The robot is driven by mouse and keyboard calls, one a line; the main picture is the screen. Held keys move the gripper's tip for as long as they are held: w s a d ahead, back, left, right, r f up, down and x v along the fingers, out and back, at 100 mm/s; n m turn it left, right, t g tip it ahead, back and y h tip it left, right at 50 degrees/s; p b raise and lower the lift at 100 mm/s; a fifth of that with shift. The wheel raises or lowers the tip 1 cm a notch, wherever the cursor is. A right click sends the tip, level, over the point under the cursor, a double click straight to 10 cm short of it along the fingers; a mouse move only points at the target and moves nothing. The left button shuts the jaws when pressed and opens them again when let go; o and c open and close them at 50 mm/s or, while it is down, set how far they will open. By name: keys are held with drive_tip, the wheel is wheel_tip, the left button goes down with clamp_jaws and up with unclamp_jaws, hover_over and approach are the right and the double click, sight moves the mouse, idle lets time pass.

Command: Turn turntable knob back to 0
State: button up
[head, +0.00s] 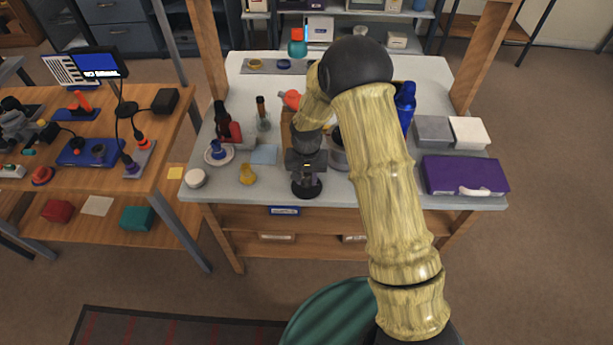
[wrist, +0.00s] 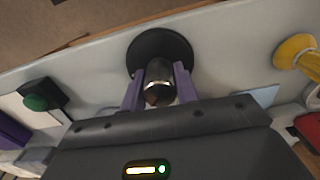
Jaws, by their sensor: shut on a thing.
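A round black base (wrist: 160,45), likely the turntable, stands near the front edge of the pale workbench. It also shows below my gripper in the head view (head: 307,191). A dark, shiny knob (wrist: 158,94) stands out from it in the wrist view. My gripper (wrist: 159,86) is pointed down over the base, and its two purple fingers are shut on the knob from both sides. In the head view my gripper (head: 306,176) hides the knob. No dial mark or 0 can be read in either view.
A purple case (head: 465,175) lies at the right. A black block with a green button (wrist: 38,100) shows in the wrist view.

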drive_tip(key=n, duration=0.4)
drive_tip(key=shift+n, duration=0.3)
drive_tip(key=n+p, duration=0.1)
drive_tip(key=n, duration=0.3)
drive_tip(key=shift+n, duration=0.3)
drive_tip(key=o, duration=1)
drive_tip(key=shift+c, duration=0.2)
wheel_tip(320, 180, up, 18)
drive_tip(key=shift+f+b, duration=0.25)
drive_tip(key=shift+b, duration=0.15)
